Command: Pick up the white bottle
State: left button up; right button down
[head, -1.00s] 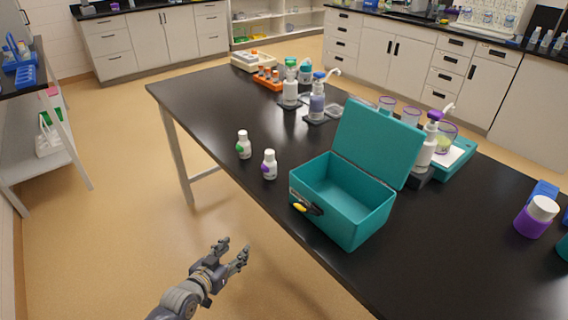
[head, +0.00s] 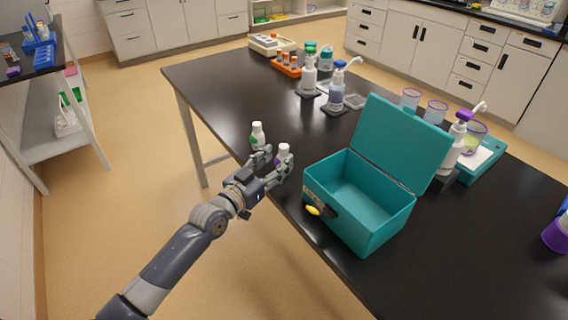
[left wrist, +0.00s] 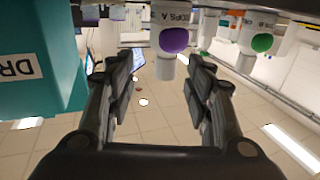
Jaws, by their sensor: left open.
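Two small white bottles stand near the table's left edge. One with a green mark (head: 257,137) is farther back, and one with a purple mark (head: 283,151) is nearer the teal box. My left gripper (head: 275,161) is open and empty, with its fingertips just in front of the purple-marked bottle and partly hiding it. In the left wrist view, which looks upside down, the purple-marked bottle (left wrist: 172,38) shows beyond and between the open fingers. The green-marked bottle (left wrist: 258,40) is to its right there. My right gripper does not show.
An open teal box (head: 385,223) stands on the black table (head: 225,85) close to the right of the bottles; it also shows in the left wrist view (left wrist: 35,70). Pump bottles, beakers and an orange rack (head: 286,68) stand farther back.

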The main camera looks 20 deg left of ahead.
aim_at(281, 151)
pick_arm(q)
jog(key=w, duration=0.4)
jog(key=shift+d+r, duration=0.25)
jog(key=shift+r, duration=0.1)
jog(key=shift+w+d+f+p, duration=0.1)
jog(key=shift+w+d+p, duration=0.2)
jog(key=shift+w, duration=0.25)
grip_shut()
